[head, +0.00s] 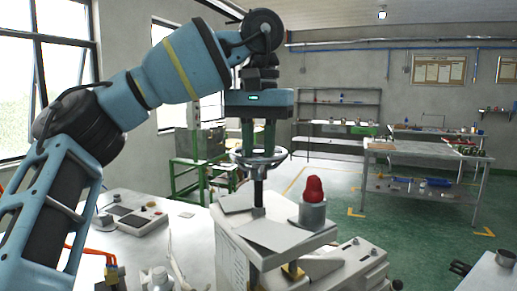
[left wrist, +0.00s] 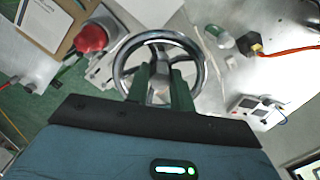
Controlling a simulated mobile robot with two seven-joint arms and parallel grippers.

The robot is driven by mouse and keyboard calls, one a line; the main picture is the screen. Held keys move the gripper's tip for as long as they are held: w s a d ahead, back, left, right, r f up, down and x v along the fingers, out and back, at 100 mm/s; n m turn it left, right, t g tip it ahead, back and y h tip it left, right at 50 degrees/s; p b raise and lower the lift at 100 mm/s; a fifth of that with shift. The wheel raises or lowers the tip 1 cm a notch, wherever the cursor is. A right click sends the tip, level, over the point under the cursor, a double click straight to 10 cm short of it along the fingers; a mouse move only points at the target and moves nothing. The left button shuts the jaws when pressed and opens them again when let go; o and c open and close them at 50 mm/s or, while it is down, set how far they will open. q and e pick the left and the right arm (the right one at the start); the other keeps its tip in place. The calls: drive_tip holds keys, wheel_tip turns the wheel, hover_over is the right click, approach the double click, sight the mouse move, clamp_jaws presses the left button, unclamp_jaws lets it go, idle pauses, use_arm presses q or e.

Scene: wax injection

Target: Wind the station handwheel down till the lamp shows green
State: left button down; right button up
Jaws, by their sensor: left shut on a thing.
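The station handwheel (head: 240,158) is a grey metal ring on a dark upright shaft above the station's top plate. My left gripper (head: 258,148) points down over it from above. In the left wrist view, the left gripper's green fingers (left wrist: 160,88) are shut on the hub at the middle of the handwheel (left wrist: 118,68), inside the rim. The lamp (head: 314,189) is a red dome on a grey cylinder, right of the shaft. It also shows red in the left wrist view (left wrist: 91,38). No green shows on it. My right gripper is not in view.
The station's light grey top plate (head: 270,235) lies below the wheel. A control box (head: 138,217) and an orange hose (head: 92,251) are on the bench at left. A metal workbench (head: 430,157) and shelving (head: 335,125) stand farther back, with open green floor between.

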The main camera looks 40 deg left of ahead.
use_arm(q)
drive_tip(key=c, duration=1.2)
unclamp_jaws()
drive_tip(key=shift+r, duration=3.95)
